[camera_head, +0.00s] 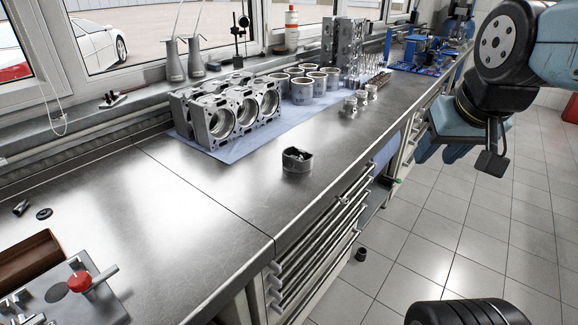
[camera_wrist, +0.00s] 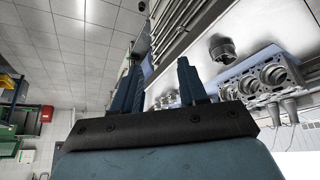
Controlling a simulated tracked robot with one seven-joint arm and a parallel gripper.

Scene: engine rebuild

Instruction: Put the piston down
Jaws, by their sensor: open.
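A dark grey metal piston (camera_head: 297,160) stands on the bare steel workbench (camera_head: 190,190), in front of the engine block. It also shows in the wrist view (camera_wrist: 222,48), beyond my fingers and to their right. My gripper (camera_head: 438,152) hangs at the right in the head view, out over the floor beside the bench and apart from the piston. In the wrist view, the two blue fingers (camera_wrist: 156,85) stand wide apart with nothing between them.
The engine block (camera_head: 228,110) sits on a blue mat with several cylinder liners (camera_head: 302,90) behind it. Smaller metal parts (camera_head: 360,98) stand farther along the bench. Drawers (camera_head: 320,235) line its front. A small dark cylinder (camera_head: 361,254) is on the tiled floor.

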